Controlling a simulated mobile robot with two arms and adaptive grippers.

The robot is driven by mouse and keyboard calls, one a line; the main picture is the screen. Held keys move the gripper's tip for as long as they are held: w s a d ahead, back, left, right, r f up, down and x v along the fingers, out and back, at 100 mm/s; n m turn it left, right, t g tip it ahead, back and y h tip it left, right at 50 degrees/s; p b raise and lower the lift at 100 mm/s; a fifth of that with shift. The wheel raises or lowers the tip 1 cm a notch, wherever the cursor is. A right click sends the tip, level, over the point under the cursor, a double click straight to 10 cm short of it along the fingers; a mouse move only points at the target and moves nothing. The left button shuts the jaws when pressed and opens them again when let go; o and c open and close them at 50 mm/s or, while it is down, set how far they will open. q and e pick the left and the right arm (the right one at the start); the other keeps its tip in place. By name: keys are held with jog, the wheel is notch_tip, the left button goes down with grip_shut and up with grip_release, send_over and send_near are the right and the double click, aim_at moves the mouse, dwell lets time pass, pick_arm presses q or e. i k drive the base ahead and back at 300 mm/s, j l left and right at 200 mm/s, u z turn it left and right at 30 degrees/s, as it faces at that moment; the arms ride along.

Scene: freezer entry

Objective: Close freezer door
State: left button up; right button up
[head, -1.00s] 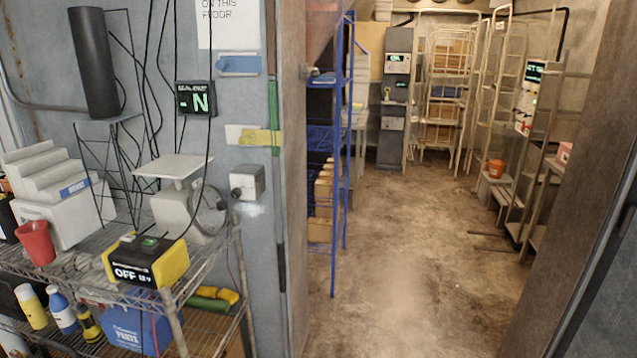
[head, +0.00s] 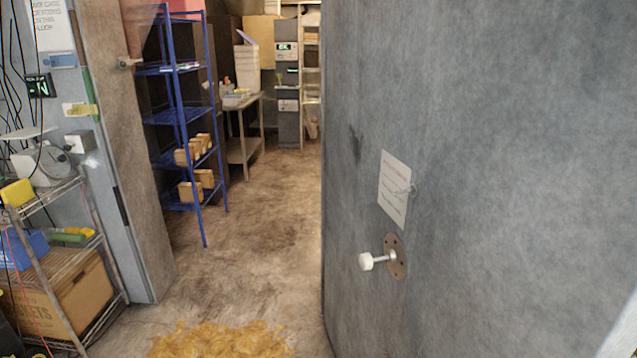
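The freezer door (head: 480,130) is a large grey panel filling the right half of the head view. It stands open, its edge apart from the door frame (head: 125,150) on the left. A white knob (head: 367,261) on a round brown plate sticks out of its face, below a white paper sign (head: 395,188). Neither of my grippers is in view.
Through the opening stand a blue shelf rack (head: 180,115) with boxes and a work table (head: 243,130). A wire shelf (head: 75,260) with a scale stands at the left. A yellowish patch (head: 220,340) lies on the floor in front. The doorway floor is otherwise clear.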

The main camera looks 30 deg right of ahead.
aim_at(487, 149)
jog(key=k+l, duration=0.2)
jog(key=l, duration=0.15)
jog(key=k+l, duration=0.2)
jog(key=l, duration=0.15)
jog(key=k+l, duration=0.45)
jog(key=l, duration=0.25)
jog(key=i+l, duration=0.1)
jog(key=l, duration=0.4)
jog(key=i+l, duration=0.1)
jog(key=l, duration=0.4)
jog(key=i+l, duration=0.1)
jog(key=l, duration=0.4)
jog(key=z, duration=0.05)
